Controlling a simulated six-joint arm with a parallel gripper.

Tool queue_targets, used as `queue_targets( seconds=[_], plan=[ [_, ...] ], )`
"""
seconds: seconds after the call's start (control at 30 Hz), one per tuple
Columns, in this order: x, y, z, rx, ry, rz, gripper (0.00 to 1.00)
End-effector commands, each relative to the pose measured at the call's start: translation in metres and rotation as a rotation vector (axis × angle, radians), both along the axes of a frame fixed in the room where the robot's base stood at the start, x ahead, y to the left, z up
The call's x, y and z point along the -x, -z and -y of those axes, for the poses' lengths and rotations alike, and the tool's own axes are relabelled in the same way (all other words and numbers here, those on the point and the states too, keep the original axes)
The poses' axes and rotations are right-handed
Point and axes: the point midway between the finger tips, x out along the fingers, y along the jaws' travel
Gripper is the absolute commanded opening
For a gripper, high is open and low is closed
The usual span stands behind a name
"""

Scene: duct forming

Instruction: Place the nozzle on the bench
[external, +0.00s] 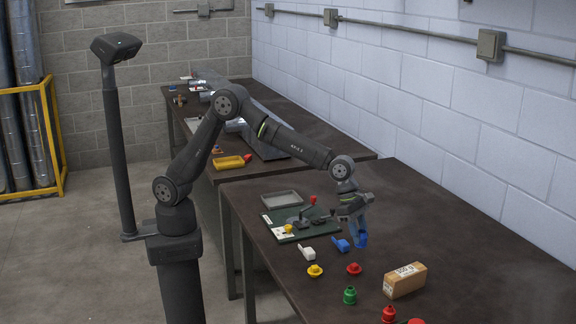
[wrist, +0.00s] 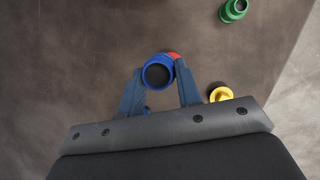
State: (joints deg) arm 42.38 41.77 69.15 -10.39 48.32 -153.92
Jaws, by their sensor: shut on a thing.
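The nozzle is a bright blue round piece with a dark open end. It sits between the fingertips of my gripper (wrist: 158,88) in the wrist view, where its open end shows (wrist: 158,74). In the external view, my gripper (external: 358,229) points down over the near bench (external: 470,225), shut on the nozzle (external: 361,240) at its tips. The nozzle appears to be above the bench top; the size of any gap is hard to tell. The fingers hide part of its sides.
A blue scoop-like piece (external: 341,245) and a white one (external: 306,253) lie left of the nozzle. A yellow piece (external: 315,270), red piece (external: 354,268), green piece (external: 350,295) and cardboard box (external: 405,281) stand nearer. A green board (external: 297,222) lies behind left. The bench's right is clear.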

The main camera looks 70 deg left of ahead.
Motion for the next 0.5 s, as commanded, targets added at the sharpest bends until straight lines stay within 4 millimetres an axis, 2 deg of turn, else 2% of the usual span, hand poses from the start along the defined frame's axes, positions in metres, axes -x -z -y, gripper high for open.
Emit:
queue_targets(
  seconds=[0.17, 0.27, 0.5],
  plan=[
    [-0.002, 0.001, -0.001, 0.0, -0.001, 0.0, 0.1],
    [-0.011, 0.007, -0.005, -0.001, -0.001, -0.001, 0.1],
    [-0.055, 0.037, -0.025, -0.002, -0.005, -0.003, 0.1]
  ],
)
